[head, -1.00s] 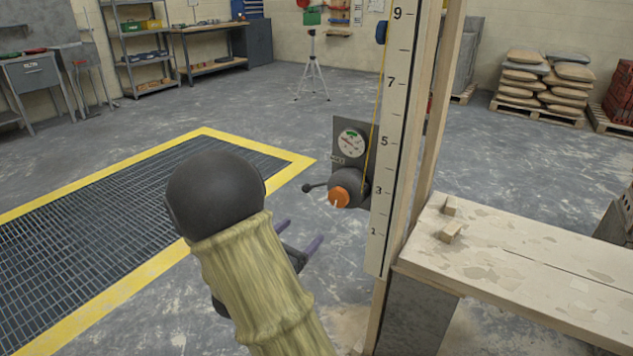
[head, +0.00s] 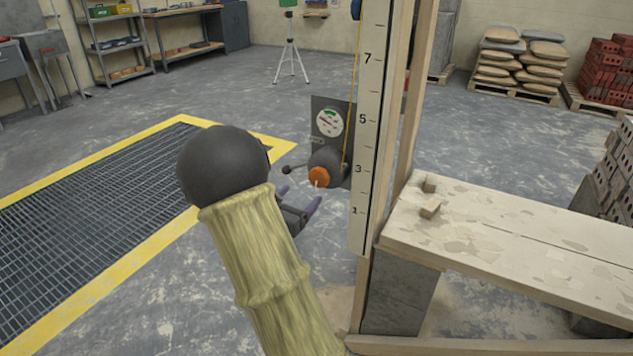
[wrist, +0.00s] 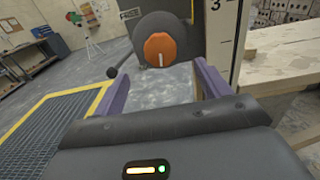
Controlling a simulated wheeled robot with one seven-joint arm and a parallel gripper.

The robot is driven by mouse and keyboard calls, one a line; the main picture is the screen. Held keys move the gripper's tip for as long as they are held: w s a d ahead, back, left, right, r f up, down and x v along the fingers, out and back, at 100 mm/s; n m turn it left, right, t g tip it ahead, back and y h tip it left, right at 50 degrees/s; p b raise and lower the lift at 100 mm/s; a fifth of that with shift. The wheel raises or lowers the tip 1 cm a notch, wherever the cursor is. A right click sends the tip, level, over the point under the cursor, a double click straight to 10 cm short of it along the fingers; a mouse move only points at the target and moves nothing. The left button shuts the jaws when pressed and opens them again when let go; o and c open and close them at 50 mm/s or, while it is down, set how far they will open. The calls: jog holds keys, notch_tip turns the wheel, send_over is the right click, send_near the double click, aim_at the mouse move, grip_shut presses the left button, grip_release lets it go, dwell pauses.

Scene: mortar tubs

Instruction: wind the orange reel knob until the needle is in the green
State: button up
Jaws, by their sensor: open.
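The orange reel knob (head: 319,177) sits on the front of a dark reel drum (head: 326,161) beside the numbered board (head: 366,130). In the wrist view the knob (wrist: 160,49) is ahead of my gripper, with its white mark pointing down. A dark crank with a ball end (head: 288,170) sticks out left of the drum. The round gauge (head: 330,122) with a green band is above it; its needle is too small to read. My gripper (head: 298,196) is open and empty, its purple fingers short of the knob and apart from it.
A plank bench (head: 480,232) with small wood blocks stands at right. A floor grating (head: 100,215) with a yellow border is at left. A tripod (head: 290,62) and stacked bags (head: 520,65) stand farther back. A yellow cord runs up from the reel.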

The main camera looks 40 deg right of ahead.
aim_at(317, 179)
jog(key=b+x, duration=0.1)
jog(key=x, duration=0.8)
jog(key=shift+w+d, duration=0.1)
jog(key=shift+d, duration=0.2)
jog(key=c, duration=1)
